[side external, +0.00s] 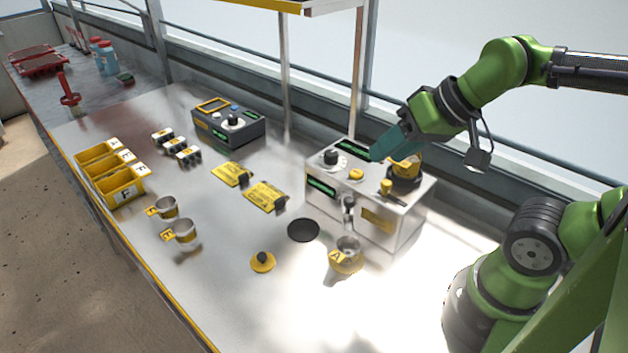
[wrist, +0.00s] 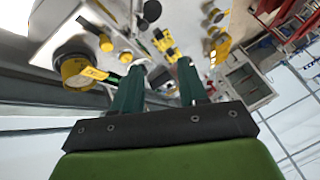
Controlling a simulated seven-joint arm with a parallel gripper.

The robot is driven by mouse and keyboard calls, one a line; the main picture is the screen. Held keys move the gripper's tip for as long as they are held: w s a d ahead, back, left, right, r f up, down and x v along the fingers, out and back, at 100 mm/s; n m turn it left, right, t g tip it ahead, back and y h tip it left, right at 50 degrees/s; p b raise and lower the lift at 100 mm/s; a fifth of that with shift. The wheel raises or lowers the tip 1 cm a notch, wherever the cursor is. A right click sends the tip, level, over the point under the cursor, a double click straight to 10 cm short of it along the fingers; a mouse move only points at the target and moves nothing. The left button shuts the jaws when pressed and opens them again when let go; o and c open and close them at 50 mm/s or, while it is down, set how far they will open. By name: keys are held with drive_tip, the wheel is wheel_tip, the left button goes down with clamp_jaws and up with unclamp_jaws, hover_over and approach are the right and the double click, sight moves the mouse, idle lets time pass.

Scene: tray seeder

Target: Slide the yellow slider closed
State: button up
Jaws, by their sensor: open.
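The seeder (side external: 400,215) is a pale metal box at the right of the bench. On its top are a yellow upright knob (side external: 386,187), which looks like the slider's handle, a round yellow button (side external: 356,174) and a yellow-and-black hopper (side external: 405,172). Whether the slider is open or closed cannot be told. My gripper (side external: 377,156) is above the seeder's back edge, apart from the knob. In the wrist view its two teal fingers (wrist: 163,68) are apart with nothing gripped between them. There, the yellow knob (wrist: 105,42) and hopper (wrist: 75,70) are left of the fingers.
A black dial (side external: 331,158) stands on the seeder's left end. A yellow cup marked A (side external: 346,257) is at its front. A grey control box (side external: 228,125), yellow packets (side external: 265,196), metal cups (side external: 181,235) and yellow bins (side external: 121,187) stand leftward. A shelf post (side external: 357,75) rises behind.

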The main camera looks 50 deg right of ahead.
drive_tip(key=shift+o, duration=0.5)
drive_tip(key=shift+f, duration=0.1)
wheel_tip(320, 180, up, 6)
drive_tip(key=m+g+h, duration=0.2)
drive_tip(key=m+g, duration=0.5)
drive_tip(key=m, duration=0.4)
hover_over(387, 182)
wheel_tip(387, 182, down, 16)
drive_tip(key=shift+f, duration=0.1)
clamp_jaws()
